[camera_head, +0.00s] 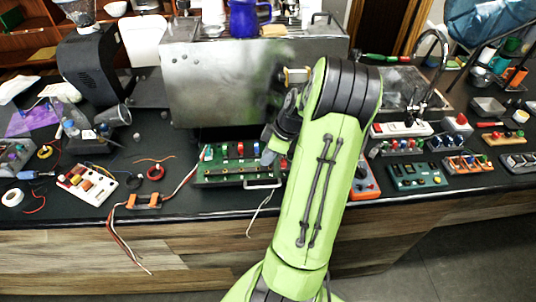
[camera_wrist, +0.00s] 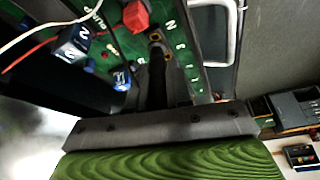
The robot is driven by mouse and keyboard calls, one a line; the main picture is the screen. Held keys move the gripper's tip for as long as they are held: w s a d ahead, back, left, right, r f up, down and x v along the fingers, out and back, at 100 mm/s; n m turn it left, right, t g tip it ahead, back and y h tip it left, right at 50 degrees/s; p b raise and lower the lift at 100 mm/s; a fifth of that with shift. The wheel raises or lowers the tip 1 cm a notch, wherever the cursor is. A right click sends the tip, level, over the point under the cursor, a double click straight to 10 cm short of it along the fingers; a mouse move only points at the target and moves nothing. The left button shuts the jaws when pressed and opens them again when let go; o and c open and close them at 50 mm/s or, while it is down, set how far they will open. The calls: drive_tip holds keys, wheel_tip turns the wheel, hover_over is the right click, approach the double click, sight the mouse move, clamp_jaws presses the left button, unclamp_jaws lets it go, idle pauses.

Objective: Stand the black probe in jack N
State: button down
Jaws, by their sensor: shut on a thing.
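The green circuit board (camera_head: 215,180) lies on the dark counter below the steel machine. My gripper (camera_head: 270,152) is low over its right part, and my own arm hides some of that area. In the wrist view the gripper is shut on the black probe (camera_wrist: 157,82), a thin dark upright shape. The probe's far end is beside small brass-coloured jacks on the board (camera_wrist: 187,60). White letters are printed near them, and one near the red block looks like N. I cannot tell whether the tip is in a jack or above it.
In the wrist view a red block (camera_wrist: 136,15) and a blue block (camera_wrist: 72,46) stand on the board close by. A white handle (camera_wrist: 234,35) runs along its edge. A thin white cable (camera_head: 258,212) hangs over the counter's front. The steel machine (camera_head: 225,85) stands behind.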

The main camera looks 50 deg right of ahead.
drive_tip(key=shift+f+b, duration=0.8)
drive_tip(key=shift+b, duration=0.25)
idle(1.1)
drive_tip(key=c, duration=1)
unclamp_jaws()
drive_tip(key=shift+o, duration=0.2)
drive_tip(key=p+v, duration=0.3)
drive_tip(key=v, duration=1.3)
drive_tip(key=shift+w, duration=0.15)
